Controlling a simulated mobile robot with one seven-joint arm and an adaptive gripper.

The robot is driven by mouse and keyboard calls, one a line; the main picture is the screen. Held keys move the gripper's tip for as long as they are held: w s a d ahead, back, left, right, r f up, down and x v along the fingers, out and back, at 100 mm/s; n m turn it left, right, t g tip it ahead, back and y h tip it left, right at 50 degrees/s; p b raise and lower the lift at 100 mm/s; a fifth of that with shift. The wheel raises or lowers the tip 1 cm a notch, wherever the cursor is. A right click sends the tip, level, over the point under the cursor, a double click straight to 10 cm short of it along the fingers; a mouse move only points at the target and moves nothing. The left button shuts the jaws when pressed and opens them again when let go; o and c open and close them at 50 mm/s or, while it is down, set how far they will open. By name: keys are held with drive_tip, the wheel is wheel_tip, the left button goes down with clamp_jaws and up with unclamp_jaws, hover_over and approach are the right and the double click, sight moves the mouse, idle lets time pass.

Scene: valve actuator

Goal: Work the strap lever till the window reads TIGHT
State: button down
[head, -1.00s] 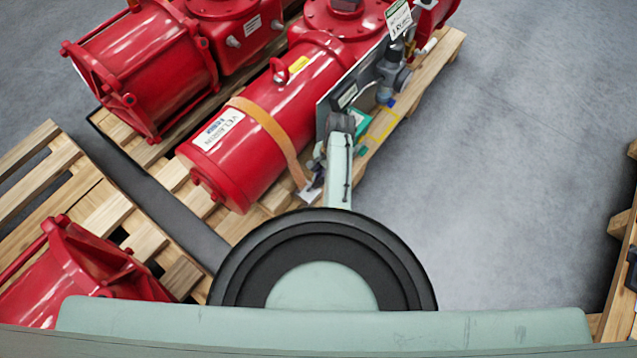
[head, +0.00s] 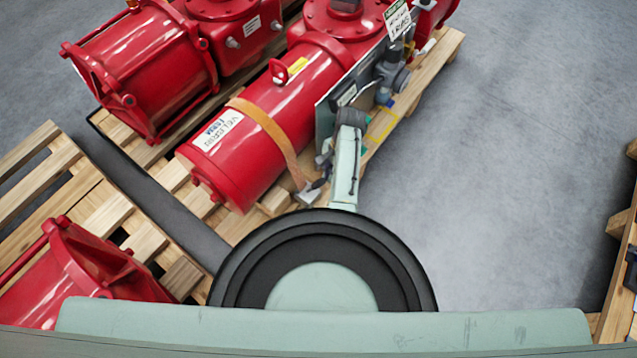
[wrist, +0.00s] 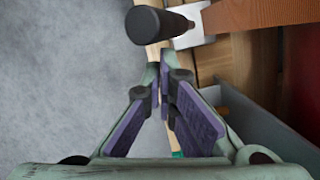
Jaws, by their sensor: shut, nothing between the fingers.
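The orange strap (head: 268,124) runs over the red cylinder down to a pale metal fitting (head: 307,197) at the pallet's edge. In the wrist view the strap lever's black round grip (wrist: 157,24) sticks out on a metal rod from a pale plate (wrist: 192,32), with the strap (wrist: 255,12) beyond. My gripper (wrist: 165,74) has purple pads. Its fingertips are together and empty, just below the black grip in that view; I cannot tell if they touch it. In the head view my gripper (head: 324,164) is small, beside the cylinder near the fitting. I cannot make out the window's reading.
The red actuator (head: 235,160) lies on a wooden pallet (head: 425,80). A grey panel (head: 335,103) with fittings stands along its right side, close to my arm. A grey box-like edge (wrist: 265,125) is right of my fingers. Open grey floor (head: 490,160) lies to the right.

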drive_tip(key=v, duration=1)
drive_tip(key=shift+r, duration=0.2)
drive_tip(key=shift+s+d, duration=0.1)
idle(0.4)
